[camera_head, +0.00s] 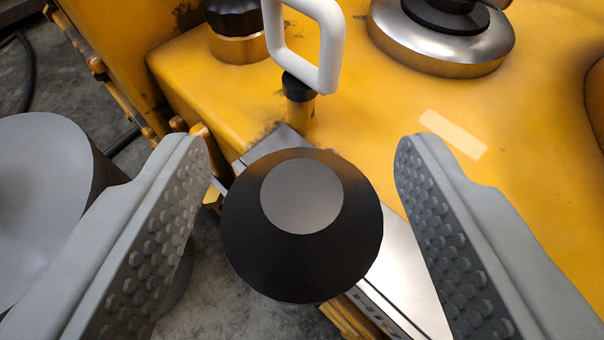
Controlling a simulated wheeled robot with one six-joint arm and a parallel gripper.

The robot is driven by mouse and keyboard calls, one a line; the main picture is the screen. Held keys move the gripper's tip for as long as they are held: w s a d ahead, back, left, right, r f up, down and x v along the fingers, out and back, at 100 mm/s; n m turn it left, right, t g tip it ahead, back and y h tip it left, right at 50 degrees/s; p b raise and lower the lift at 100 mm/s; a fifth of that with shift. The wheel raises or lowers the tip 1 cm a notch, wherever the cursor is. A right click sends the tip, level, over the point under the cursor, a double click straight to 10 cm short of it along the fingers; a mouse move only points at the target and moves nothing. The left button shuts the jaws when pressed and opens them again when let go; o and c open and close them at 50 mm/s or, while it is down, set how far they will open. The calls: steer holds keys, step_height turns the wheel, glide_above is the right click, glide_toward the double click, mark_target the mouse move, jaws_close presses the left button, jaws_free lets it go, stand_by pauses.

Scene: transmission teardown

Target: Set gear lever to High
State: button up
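A round black knob (300,262) with a flat grey top is in the middle of the view. I take it for the gear lever's knob; its shaft is hidden beneath it. My gripper (302,165) is open, with one grey studded finger on each side of the knob. There are gaps between the knob and both fingers, and nothing is held. No High marking can be seen.
A yellow housing (400,120) fills the back and right. A white loop handle (328,50) stands just behind the knob. A black cap (236,20) and a round metal fitting (440,45) are farther back. A grey cylinder (40,190) is at left.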

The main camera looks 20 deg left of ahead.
jaws_close()
steer(key=s+d+f+m+t+y, duration=0.1)
steer(key=s+d+m+t, duration=0.1)
steer(key=d, duration=0.3)
steer(key=shift+s+y, duration=0.4)
steer(key=shift+s, duration=0.1)
steer(key=shift+o, duration=0.5)
jaws_free()
